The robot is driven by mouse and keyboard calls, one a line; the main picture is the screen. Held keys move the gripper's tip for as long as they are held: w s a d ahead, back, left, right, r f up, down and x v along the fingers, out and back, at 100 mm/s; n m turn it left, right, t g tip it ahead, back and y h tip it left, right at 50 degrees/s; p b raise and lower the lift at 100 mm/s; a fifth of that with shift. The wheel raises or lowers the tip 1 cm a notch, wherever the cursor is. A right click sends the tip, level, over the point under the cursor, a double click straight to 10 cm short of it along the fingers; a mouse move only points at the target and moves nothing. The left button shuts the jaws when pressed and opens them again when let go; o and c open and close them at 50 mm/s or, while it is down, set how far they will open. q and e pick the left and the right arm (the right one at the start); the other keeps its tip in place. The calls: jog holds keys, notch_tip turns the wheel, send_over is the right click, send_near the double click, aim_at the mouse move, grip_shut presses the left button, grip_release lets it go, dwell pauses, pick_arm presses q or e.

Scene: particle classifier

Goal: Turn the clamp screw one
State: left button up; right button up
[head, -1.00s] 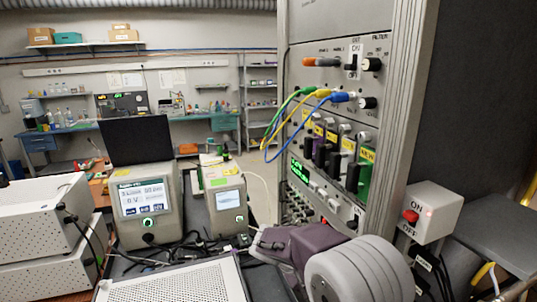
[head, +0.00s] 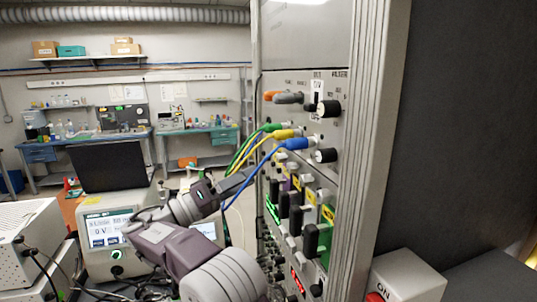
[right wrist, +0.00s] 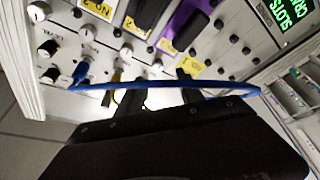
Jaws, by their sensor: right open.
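The instrument rack front (head: 300,105) carries modules with yellow labels and small silver knobs (head: 308,179) above black handles. Which knob is clamp screw one I cannot tell. My right gripper (head: 240,184) is at the rack's left side, below the cable plugs, with its fingertips partly hidden behind the cables. In the right wrist view, its two dark fingers (right wrist: 160,92) are apart and empty, pointing at the panel near the labels. A yellow label (right wrist: 168,45) and silver knobs (right wrist: 126,51) lie beyond them. My left gripper is not in view.
A blue cable (right wrist: 160,86) crosses in front of my right fingers. Green, yellow and blue plugs (head: 290,144) sit above the modules. A display instrument (head: 108,228) stands at left. A switch box (head: 408,277) is at lower right.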

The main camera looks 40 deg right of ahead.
aim_at(278, 160)
jog(key=p+x, duration=0.3)
jog(key=x, duration=0.5)
jog(key=shift+s+d+r, duration=0.1)
jog(key=shift+d+r, duration=0.15)
jog(key=shift+a+r, duration=0.1)
jog(key=shift+a, duration=0.25)
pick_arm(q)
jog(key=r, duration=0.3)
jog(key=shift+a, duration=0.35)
pick_arm(e)
jog(key=shift+d, duration=0.1)
grip_shut()
